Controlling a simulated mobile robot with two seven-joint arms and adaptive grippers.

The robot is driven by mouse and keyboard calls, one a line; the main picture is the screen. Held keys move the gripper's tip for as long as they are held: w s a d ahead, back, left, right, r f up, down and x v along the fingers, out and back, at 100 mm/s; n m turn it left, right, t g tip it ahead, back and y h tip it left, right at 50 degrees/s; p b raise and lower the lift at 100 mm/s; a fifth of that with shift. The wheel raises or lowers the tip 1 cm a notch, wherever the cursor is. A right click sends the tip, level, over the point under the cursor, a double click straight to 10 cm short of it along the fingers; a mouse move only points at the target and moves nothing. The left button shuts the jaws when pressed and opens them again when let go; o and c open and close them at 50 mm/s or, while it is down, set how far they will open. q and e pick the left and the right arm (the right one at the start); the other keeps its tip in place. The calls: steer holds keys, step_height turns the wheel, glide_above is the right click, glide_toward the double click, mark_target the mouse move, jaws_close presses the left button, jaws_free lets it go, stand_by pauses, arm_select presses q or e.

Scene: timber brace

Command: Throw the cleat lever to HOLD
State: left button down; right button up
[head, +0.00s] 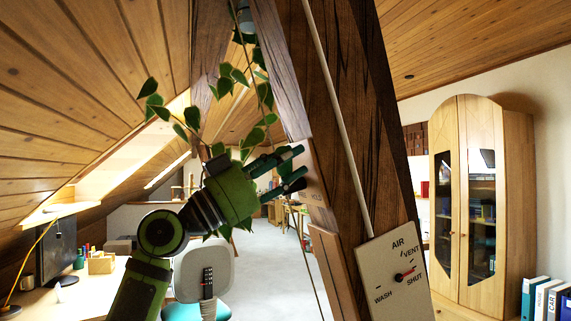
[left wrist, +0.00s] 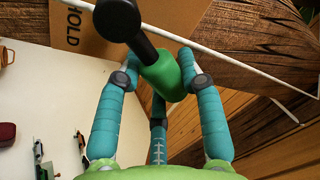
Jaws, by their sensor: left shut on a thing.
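The cleat lever (left wrist: 140,43) shows in the left wrist view as a black rod with a round black end and a green grip (left wrist: 168,82). My left gripper (left wrist: 160,60) is shut on the green grip, with teal fingers on both sides of it. Beside the lever is a tan plate (left wrist: 95,40) with the word HOLD at its left edge. In the head view my left gripper (head: 300,162) reaches to the left face of the dark timber brace (head: 345,120); its fingers hide the lever there. My right gripper is in neither view.
A white dial plate (head: 390,270) marked AIR, VENT, SHUT and WASH is on the brace's lower part, its red pointer near SHUT. A pale cord (head: 340,115) runs down the brace to it. A leafy vine (head: 240,75) hangs close to my left gripper.

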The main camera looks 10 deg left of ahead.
arm_select(q)
steer(key=c, duration=0.8)
jaws_free()
steer(key=shift+d, duration=0.1)
steer(key=shift+o, duration=0.2)
steer(key=v, duration=1.2)
